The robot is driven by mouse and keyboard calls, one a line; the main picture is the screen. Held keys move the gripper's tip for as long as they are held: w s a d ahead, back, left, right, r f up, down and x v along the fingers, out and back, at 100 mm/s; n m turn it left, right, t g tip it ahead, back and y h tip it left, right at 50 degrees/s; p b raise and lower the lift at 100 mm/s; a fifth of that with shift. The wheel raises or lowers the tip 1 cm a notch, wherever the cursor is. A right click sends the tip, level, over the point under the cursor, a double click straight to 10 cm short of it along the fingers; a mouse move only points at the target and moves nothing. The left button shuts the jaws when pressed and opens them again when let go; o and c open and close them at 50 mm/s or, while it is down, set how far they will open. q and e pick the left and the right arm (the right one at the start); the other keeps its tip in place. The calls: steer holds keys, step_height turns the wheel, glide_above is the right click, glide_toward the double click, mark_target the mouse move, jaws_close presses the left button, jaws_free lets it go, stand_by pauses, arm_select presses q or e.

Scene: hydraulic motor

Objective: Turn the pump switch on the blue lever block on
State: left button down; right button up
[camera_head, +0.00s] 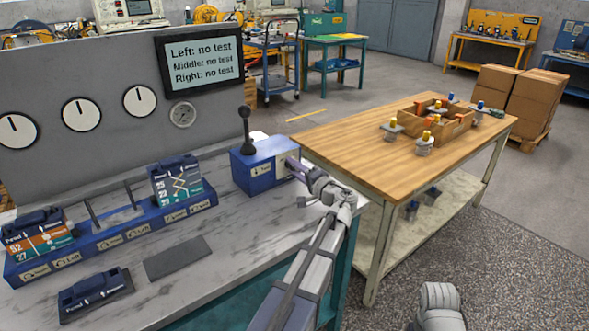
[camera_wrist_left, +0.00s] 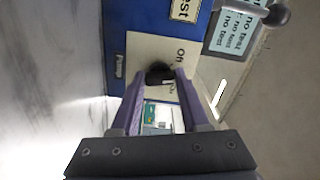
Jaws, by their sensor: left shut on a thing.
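The blue lever block (camera_head: 255,168) stands at the right end of the marble-topped bench, with an upright black lever (camera_head: 246,130) on top. In the left wrist view, the pump switch (camera_wrist_left: 158,70) is a dark knob on a pale plate (camera_wrist_left: 145,48) beside a "Pump" label (camera_wrist_left: 118,67). The left gripper's purple fingers (camera_wrist_left: 157,78) are shut on the knob from both sides. The fingers hide part of the plate's lettering, and I cannot tell the knob's position. My right gripper is not in view.
A blue valve rack (camera_head: 110,238) and a loose dark block (camera_head: 95,295) lie on the bench to the left. A display (camera_head: 200,60) on the wall reads "no test" three times. A wooden table (camera_head: 350,150) with a parts tray stands to the right.

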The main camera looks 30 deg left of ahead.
arm_select(q)
steer(key=m, duration=0.6)
steer(key=shift+m, duration=0.3)
steer(key=m, duration=0.4)
steer(key=shift+m, duration=0.7)
steer(key=shift+c, duration=2)
jaws_free()
steer(key=shift+v, duration=3.95)
